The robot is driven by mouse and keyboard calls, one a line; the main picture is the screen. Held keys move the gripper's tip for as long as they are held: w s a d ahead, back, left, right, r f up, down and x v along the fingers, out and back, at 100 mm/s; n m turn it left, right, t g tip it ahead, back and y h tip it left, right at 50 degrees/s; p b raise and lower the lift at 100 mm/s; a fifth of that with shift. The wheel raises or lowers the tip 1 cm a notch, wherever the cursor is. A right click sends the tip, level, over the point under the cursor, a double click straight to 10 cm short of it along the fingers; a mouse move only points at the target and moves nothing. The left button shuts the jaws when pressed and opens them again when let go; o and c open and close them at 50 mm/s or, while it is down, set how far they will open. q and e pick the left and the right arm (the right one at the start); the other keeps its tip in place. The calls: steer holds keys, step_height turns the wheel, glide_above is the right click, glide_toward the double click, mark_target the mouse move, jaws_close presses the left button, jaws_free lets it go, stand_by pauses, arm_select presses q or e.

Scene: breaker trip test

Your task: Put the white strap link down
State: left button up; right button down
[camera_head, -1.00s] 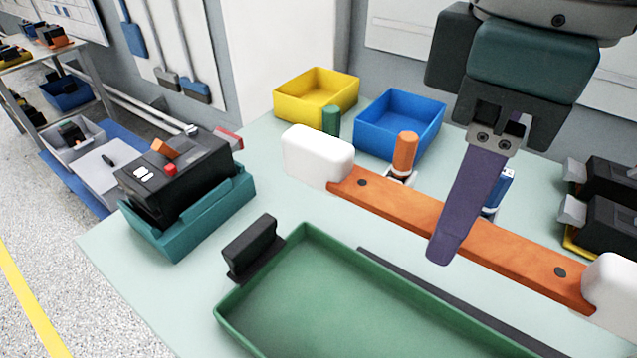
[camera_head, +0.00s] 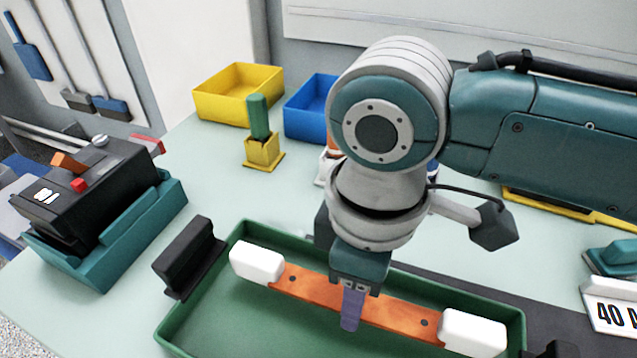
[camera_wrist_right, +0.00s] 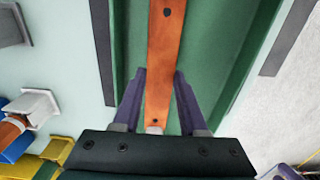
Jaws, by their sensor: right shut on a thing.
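The strap link (camera_head: 400,315) is an orange bar with white block ends. It lies lengthwise within the outline of the green tray (camera_head: 190,318) in the head view. I cannot tell whether it touches the tray floor. My right gripper (camera_head: 351,308) points down and is shut on the bar near its middle. In the right wrist view, the purple fingers of the gripper (camera_wrist_right: 160,78) are on both sides of the orange bar (camera_wrist_right: 163,50). My left gripper is not in view.
A black handle (camera_head: 187,257) stands at the tray's left end. A black device in a teal cradle (camera_head: 110,240) is further left. Yellow (camera_head: 238,98) and blue (camera_head: 302,112) bins and a green peg in a yellow holder (camera_head: 262,150) stand behind. A "40" label block (camera_head: 610,308) is at right.

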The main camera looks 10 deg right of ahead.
steer(key=shift+f, duration=1.1)
steer(key=shift+f, duration=0.15)
steer(key=shift+c, duration=2.2)
jaws_free()
step_height(320, 180, up, 12)
steer(key=p, duration=0.3)
steer(key=s+a+f+m+t+y, duration=0.2)
steer(key=s+a+m+y, duration=0.1)
steer(key=s+a, duration=0.15)
steer(key=s+d+m+t+h, duration=0.1)
steer(key=s+d+m, duration=0.5)
steer(key=d, duration=0.8)
steer(key=shift+s+f+t+h, duration=0.3)
steer(key=shift+s+f+h, duration=0.05)
steer(key=shift+s+h, duration=0.55)
